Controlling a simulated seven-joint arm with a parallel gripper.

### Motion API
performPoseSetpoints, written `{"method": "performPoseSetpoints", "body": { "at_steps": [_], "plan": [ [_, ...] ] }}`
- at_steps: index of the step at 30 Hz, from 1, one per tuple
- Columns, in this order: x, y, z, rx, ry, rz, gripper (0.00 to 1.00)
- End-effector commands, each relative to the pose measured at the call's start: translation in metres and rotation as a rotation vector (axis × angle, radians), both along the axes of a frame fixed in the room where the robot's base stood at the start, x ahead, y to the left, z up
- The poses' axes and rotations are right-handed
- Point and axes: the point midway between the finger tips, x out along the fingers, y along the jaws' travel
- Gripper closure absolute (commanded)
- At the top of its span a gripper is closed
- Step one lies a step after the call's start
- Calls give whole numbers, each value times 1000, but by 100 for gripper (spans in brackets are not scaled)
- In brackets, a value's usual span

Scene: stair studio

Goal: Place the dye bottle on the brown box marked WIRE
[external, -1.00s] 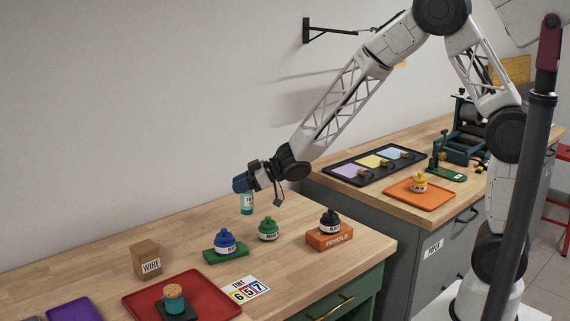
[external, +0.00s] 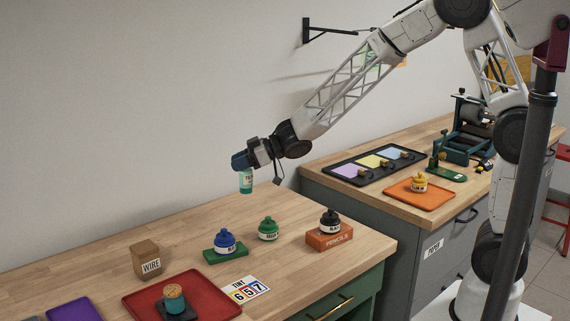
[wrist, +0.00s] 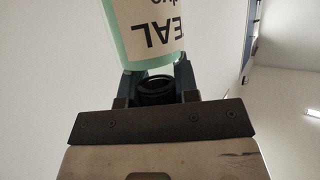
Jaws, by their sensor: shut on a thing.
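The dye bottle (external: 246,184) is teal with a pale label. It hangs upright below my gripper (external: 241,164), which is shut on its top, above the back of the wooden bench. In the wrist view the bottle (wrist: 140,35) fills the top middle, its label reading "TEAL" upside down, held by the gripper (wrist: 155,80). The brown box marked WIRE (external: 146,260) stands on the bench at the left, lower in the picture than the bottle and apart from it. Its top looks bare.
A blue bottle (external: 225,241) stands on a green block, a green bottle (external: 268,229) beside it, and a black bottle (external: 330,221) on the orange PENCILS box (external: 322,241). A red tray (external: 210,285) holds a corked jar (external: 174,299). Bare bench lies behind the WIRE box.

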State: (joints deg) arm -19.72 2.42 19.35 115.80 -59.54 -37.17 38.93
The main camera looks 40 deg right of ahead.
Motion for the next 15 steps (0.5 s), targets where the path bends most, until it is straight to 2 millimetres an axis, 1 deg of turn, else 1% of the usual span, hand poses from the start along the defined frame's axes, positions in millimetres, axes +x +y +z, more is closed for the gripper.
{"method": "performPoseSetpoints", "body": {
  "at_steps": [1, 6, 9, 10, 11, 15],
  "plan": [
    [0, 0, 14, 1, -4, 0, 100],
    [0, 0, 53, 0, -3, 0, 100],
    [0, 0, 73, 1, -3, 1, 100],
    [-1, 2, 76, 0, -1, 3, 100],
    [-3, 8, 73, -1, 0, 17, 100],
    [-11, 31, 72, 0, -1, 66, 100]
  ]
}}
